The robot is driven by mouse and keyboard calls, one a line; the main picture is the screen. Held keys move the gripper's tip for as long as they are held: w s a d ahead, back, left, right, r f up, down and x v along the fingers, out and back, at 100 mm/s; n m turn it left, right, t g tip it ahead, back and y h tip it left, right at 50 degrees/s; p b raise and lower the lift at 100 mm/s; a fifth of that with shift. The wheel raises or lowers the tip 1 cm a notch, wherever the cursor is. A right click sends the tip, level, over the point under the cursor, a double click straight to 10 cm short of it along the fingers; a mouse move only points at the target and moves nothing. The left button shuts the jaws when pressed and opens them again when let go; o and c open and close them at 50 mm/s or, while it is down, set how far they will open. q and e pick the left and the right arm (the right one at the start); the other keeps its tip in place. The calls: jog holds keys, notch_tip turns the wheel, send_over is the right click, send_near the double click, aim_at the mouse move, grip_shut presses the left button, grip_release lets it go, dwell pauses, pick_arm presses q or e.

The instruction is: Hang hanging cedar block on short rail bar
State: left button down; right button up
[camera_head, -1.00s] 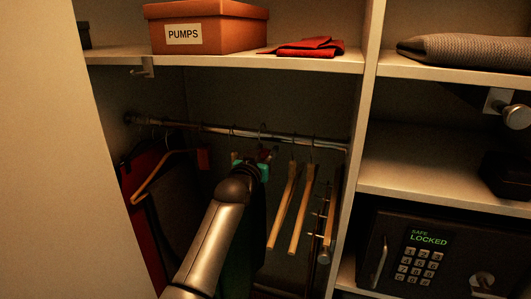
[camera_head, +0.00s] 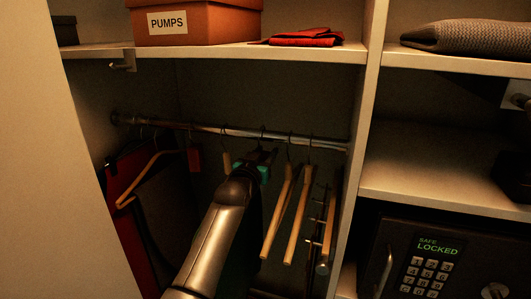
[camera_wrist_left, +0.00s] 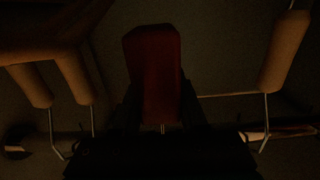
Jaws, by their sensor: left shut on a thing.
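The rail bar (camera_head: 220,130) is a metal bar running across the closet bay under the shelf. My left gripper (camera_head: 262,158) is just below the rail's middle, among hanging things, and its arm hides part of them. In the left wrist view it is shut on a dark red block (camera_wrist_left: 155,72), which stands between the dark fingers; this looks like the cedar block. The head view does not show it clearly, and I cannot tell whether its hook touches the rail. Another small red block (camera_head: 194,158) hangs farther left. My right gripper is not in view.
Wooden hangers (camera_head: 298,215) hang close on the right of my gripper, another hanger (camera_head: 143,178) and dark clothes on the left. A shelf above carries an orange box (camera_head: 195,23) and red cloth (camera_head: 303,37). A safe (camera_head: 425,255) stands right of the divider.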

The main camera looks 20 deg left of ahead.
pick_arm(q)
jog(key=shift+f, duration=0.3)
dwell(0.6)
jog(key=shift+c, duration=1.8)
grip_release()
jog(key=shift+s, duration=0.15)
